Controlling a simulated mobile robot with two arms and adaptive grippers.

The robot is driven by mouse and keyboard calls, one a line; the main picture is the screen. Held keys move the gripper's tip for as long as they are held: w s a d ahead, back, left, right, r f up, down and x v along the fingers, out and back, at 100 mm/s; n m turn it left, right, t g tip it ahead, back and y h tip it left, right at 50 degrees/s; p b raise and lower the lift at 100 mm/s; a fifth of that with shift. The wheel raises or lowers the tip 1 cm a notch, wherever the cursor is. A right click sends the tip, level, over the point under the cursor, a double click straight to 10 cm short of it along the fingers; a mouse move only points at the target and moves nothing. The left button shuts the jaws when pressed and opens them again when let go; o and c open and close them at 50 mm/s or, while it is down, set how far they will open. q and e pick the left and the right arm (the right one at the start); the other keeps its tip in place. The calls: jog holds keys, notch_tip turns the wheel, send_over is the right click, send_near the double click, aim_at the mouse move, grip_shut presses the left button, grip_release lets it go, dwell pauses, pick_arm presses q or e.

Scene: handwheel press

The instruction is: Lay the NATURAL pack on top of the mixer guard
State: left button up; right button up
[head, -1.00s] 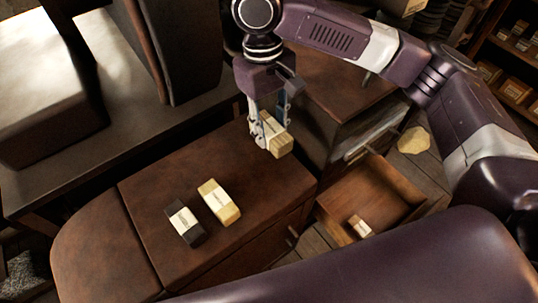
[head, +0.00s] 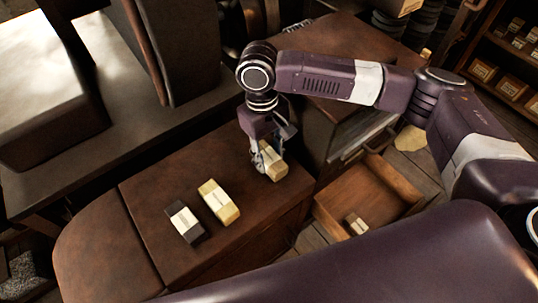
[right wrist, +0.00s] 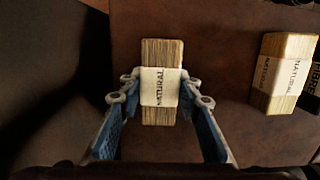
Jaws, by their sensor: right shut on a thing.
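The pack is over the far right part of a brown rounded casing, which looks like the mixer guard (head: 150,193). It is very low, and I cannot tell whether it touches the top. My left gripper is not in view.
A second pale NATURAL pack (head: 219,201) and a dark pack (head: 185,222) lie side by side on the casing. An open drawer (head: 400,186) holding a small pack (head: 356,223) is at the right. The casing's left end is bare.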

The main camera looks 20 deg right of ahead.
aim_at(266, 153)
jog(key=shift+f, duration=0.1)
jog(key=o, duration=1.2)
jog(key=shift+w+r, duration=0.1)
jog(key=shift+r, duration=0.3)
notch_tip(266, 153, up, 11)
jog(key=w+b, duration=0.1)
jog(key=b, duration=0.1)
jog(key=shift+a+r, duration=0.2)
jog(key=shift+a, duration=0.05)
jog(key=shift+f, duration=0.1)
